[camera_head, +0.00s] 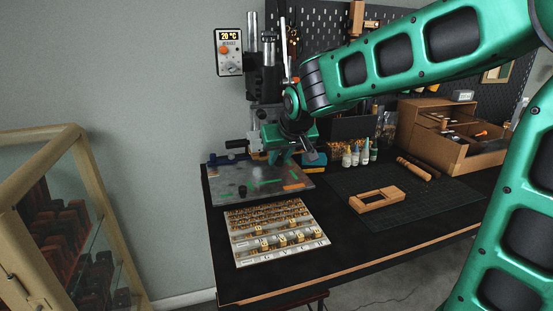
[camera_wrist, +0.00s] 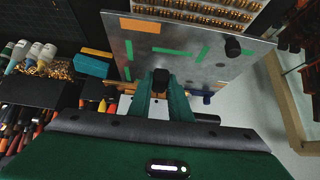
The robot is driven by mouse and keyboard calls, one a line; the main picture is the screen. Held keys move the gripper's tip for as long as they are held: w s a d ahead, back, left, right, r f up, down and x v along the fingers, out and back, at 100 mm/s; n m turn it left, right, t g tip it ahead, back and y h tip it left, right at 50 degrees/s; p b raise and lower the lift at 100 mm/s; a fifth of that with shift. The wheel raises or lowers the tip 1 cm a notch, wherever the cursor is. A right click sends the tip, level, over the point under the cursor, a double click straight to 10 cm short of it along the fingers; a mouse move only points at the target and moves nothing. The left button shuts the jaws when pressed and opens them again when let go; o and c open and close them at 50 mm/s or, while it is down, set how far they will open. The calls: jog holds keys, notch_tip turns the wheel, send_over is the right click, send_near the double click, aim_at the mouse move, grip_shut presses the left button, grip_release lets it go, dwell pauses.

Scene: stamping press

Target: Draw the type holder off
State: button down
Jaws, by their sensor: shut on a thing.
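My gripper (camera_head: 283,157) is low in front of the stamping press (camera_head: 267,82), over the back of the grey metal base plate (camera_head: 225,180). In the wrist view my gripper (camera_wrist: 162,86) has its two green fingers closed around a small black knob (camera_wrist: 161,77), which appears to be the type holder's handle. The rest of the holder is hidden by my fingers and wrist, so I cannot tell whether it is still seated in the press.
A type tray (camera_head: 278,232) with several brass letters lies in front of the plate. A wooden frame (camera_head: 377,198) rests on the dark mat at right. Small bottles (camera_head: 356,156) and a blue box (camera_head: 314,161) stand close right of the gripper. A glass-sided cabinet (camera_head: 50,215) is at left.

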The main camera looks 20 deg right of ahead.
jog(key=shift+s, duration=0.1)
jog(key=s, duration=0.6)
jog(key=shift+s, duration=0.35)
dwell(0.6)
